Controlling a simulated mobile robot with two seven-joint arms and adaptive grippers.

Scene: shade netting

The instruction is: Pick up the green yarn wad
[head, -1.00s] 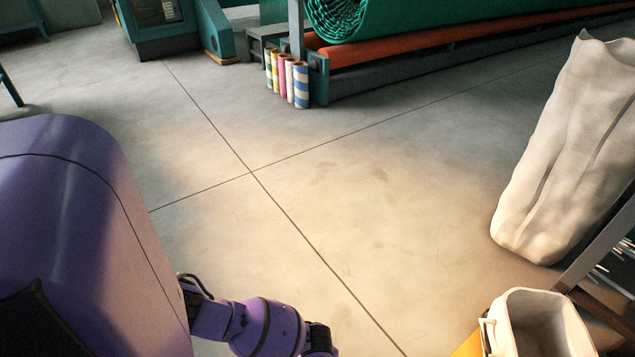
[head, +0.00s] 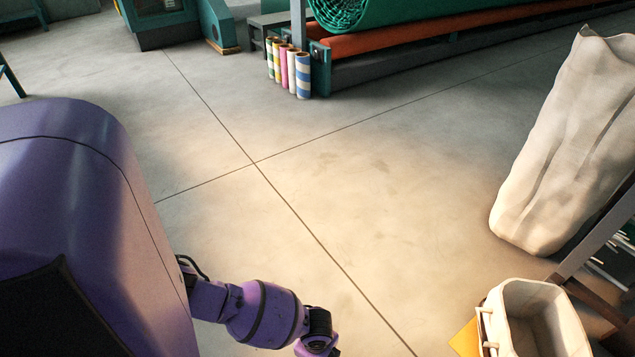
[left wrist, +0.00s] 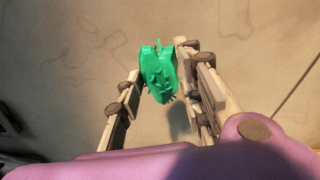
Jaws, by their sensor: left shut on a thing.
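The green yarn wad (left wrist: 158,72) shows in the left wrist view as a bright green, spiky lump. It sits between the two fingers of my left gripper (left wrist: 156,85), near their tips. The gripper is shut on it, and the floor shows behind it. In the head view my left arm reaches down at the bottom of the picture; its gripper and the wad are out of that view. My right gripper is in neither view.
A pale open bin (head: 541,318) stands at the lower right, with a tall white sack (head: 560,150) behind it. Several striped rolls (head: 288,70) stand by a machine holding a green netting roll (head: 400,12). The middle concrete floor (head: 330,190) is clear.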

